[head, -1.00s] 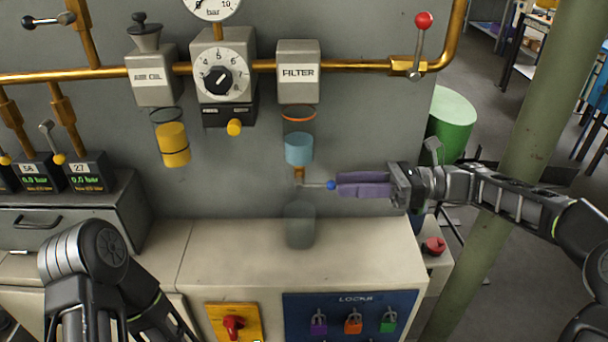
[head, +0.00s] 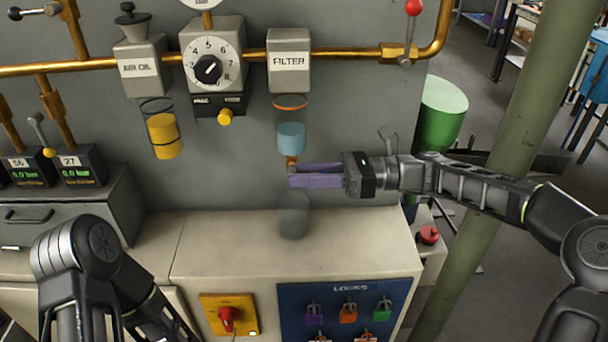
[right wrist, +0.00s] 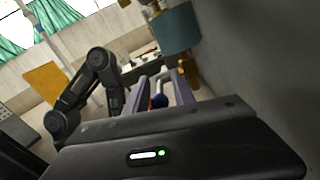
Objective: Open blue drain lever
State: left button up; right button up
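The FILTER unit (head: 289,75) hangs on the brass pipe, with a bowl of blue liquid (head: 291,138) below it. A short brass drain fitting (head: 291,161) is under the bowl. The lever's blue knob (right wrist: 159,101) shows in the right wrist view, between the two purple fingers. In the head view the fingers hide the lever. My right gripper (head: 316,175) is open around the knob, with gaps visible beside it, its fingertips reaching left to just below the fitting. My left arm is at the lower left; its gripper is not in view.
A clear cup (head: 294,215) stands on the bench top (head: 220,245) below the drain. A red-knobbed lever (head: 413,30) is on the pipe at the upper right. A green drum (head: 441,112) and a green post (head: 505,190) are behind my right arm.

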jog(key=shift+c, duration=0.3)
grip_shut()
jog(key=shift+y, duration=0.4)
jog(key=y, duration=0.3)
jog(key=shift+f+p, duration=0.4)
jog(key=shift+a+f+y, duration=0.1)
jog(key=shift+f+y, duration=0.05)
jog(key=shift+y, duration=0.65)
jog(key=shift+a+f+y, duration=0.1)
jog(key=shift+y, duration=0.7)
jog(key=shift+o, duration=0.3)
grip_release()
